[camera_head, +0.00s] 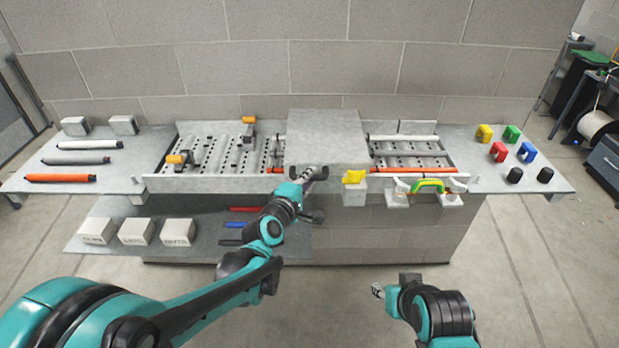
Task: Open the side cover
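A plain grey box-shaped housing (327,136) stands over the middle of the roller line; which part of it is the side cover I cannot tell. My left gripper (316,195) is in front of the housing's lower front edge, with its dark fingers spread apart and nothing seen between them. Whether a finger touches the housing is unclear. My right gripper (380,291) is low in front of the bench, well away from the housing, and its fingers are too hidden to read.
A lower shelf (190,246) carries white boxes. Coloured pieces (499,152) stand at right. The floor in front is clear.

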